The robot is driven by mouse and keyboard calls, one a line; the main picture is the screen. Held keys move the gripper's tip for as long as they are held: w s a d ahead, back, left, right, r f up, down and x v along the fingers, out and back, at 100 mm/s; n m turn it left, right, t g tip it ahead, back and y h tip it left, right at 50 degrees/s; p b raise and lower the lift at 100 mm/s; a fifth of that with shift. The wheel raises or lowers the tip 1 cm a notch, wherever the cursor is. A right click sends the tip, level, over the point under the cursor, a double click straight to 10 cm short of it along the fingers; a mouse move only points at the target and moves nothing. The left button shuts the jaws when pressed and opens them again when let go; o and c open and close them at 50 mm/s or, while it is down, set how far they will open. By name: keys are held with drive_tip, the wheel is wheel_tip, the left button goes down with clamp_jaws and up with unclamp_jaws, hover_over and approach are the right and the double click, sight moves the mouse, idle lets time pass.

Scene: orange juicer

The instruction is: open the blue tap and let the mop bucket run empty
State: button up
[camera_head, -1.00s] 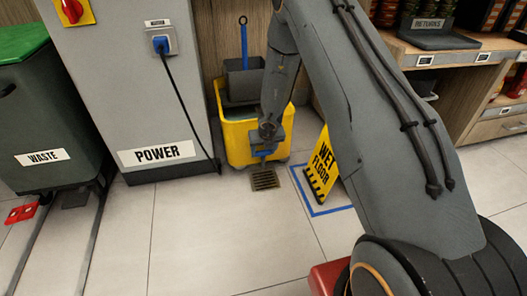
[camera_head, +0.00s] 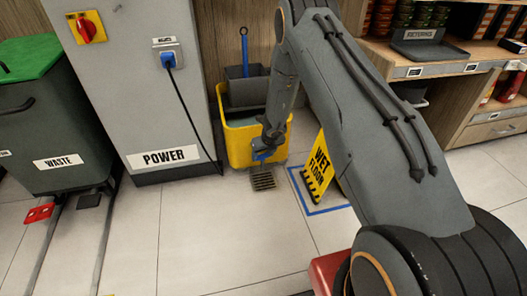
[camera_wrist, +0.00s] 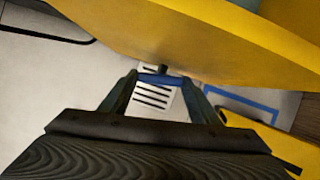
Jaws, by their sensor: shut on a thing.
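The yellow mop bucket (camera_head: 240,147) stands against the wall, with greyish water (camera_head: 247,121) visible inside. Its blue tap (camera_head: 261,156) is low on the front side, above the floor drain. My gripper (camera_head: 265,150) is at the tap, in front of the bucket. In the wrist view, the fingers (camera_wrist: 161,88) close on the ends of the blue tap handle (camera_wrist: 160,79), just below the yellow bucket wall (camera_wrist: 200,40). No stream of water shows. The arm hides part of the bucket's right side.
A dark floor drain (camera_head: 263,181) lies below the tap. A yellow wet floor sign (camera_head: 318,168) stands inside a blue floor outline to the right. The grey power cabinet (camera_head: 130,100) and green-lidded waste bin (camera_head: 50,115) are left.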

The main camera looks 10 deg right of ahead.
drive_tip(key=shift+w+r+n, duration=0.1)
drive_tip(key=shift+n, duration=0.3)
drive_tip(key=o, duration=1)
drive_tip(key=shift+o, duration=0.2)
drive_tip(key=p+v, duration=0.3)
drive_tip(key=v, duration=0.4)
drive_tip(key=shift+d+r, duration=0.25)
drive_tip(key=shift+r, duration=0.1)
